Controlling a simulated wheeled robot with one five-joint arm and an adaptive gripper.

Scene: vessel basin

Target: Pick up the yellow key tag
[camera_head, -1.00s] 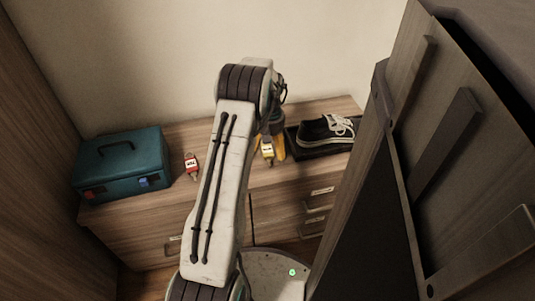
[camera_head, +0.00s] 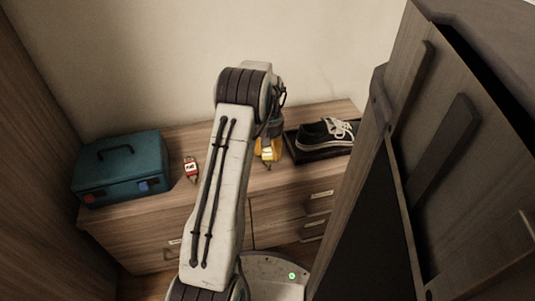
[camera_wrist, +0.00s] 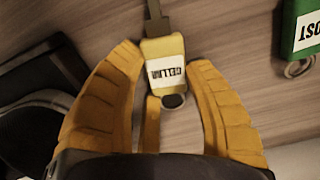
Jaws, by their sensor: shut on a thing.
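The yellow key tag (camera_wrist: 163,50) has a white label with dark lettering and a dark strap at its top end. In the wrist view it lies between the orange fingers of my gripper (camera_wrist: 163,62), which are shut on it. In the head view the yellow key tag (camera_head: 267,154) shows at the fingers of my gripper (camera_head: 268,149), above the wooden cabinet top. Whether it touches the surface is unclear. Part of my gripper is hidden behind my arm in the head view.
A red key tag (camera_head: 190,168) lies left of my arm, beside a teal toolbox (camera_head: 122,165). A dark shoe (camera_head: 325,133) sits on a black tray (camera_head: 309,155) to the right. A green tag (camera_wrist: 302,28) is near the wrist view's top right. A tall panel (camera_head: 369,210) stands at right.

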